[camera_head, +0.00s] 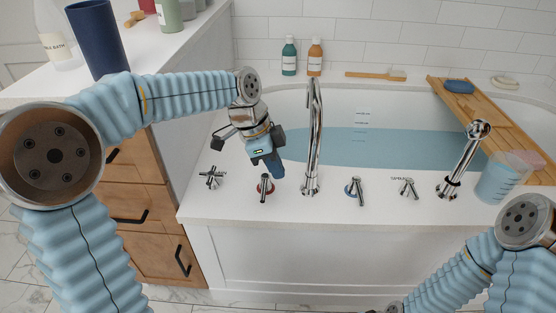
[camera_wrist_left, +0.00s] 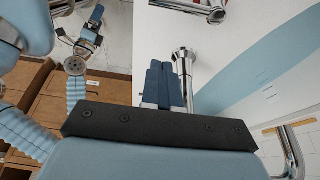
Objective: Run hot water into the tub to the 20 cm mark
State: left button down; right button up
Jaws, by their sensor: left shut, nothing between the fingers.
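The tub (camera_head: 345,112) holds blue-tinted water (camera_head: 400,148), its surface crossing the lower part of the marked scale (camera_head: 362,118) on the far wall; the numbers are too small to read. A tall chrome spout (camera_head: 314,130) stands on the front ledge. The red-ringed lever tap (camera_head: 265,187) is left of it and the blue-ringed tap (camera_head: 355,190) right of it. My left gripper (camera_head: 278,171) is shut and empty, just above and beside the red-ringed tap; contact cannot be told. Its closed fingers (camera_wrist_left: 166,84) show in the left wrist view.
A cross-handled tap (camera_head: 211,177), another small lever (camera_head: 407,188) and a chrome hand shower (camera_head: 464,160) stand along the ledge. A jug (camera_head: 497,181) is at right. A wooden caddy (camera_head: 490,112) spans the tub. A drawer cabinet (camera_head: 150,205) stands left.

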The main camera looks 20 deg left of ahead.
pick_arm(q)
jog(key=x, duration=0.6)
jog(key=a, duration=0.3)
jog(key=shift+s+f, duration=0.3)
jog(key=shift+s, duration=0.1)
jog(key=shift+s+a+f, duration=0.1)
jog(key=shift+a, duration=0.3)
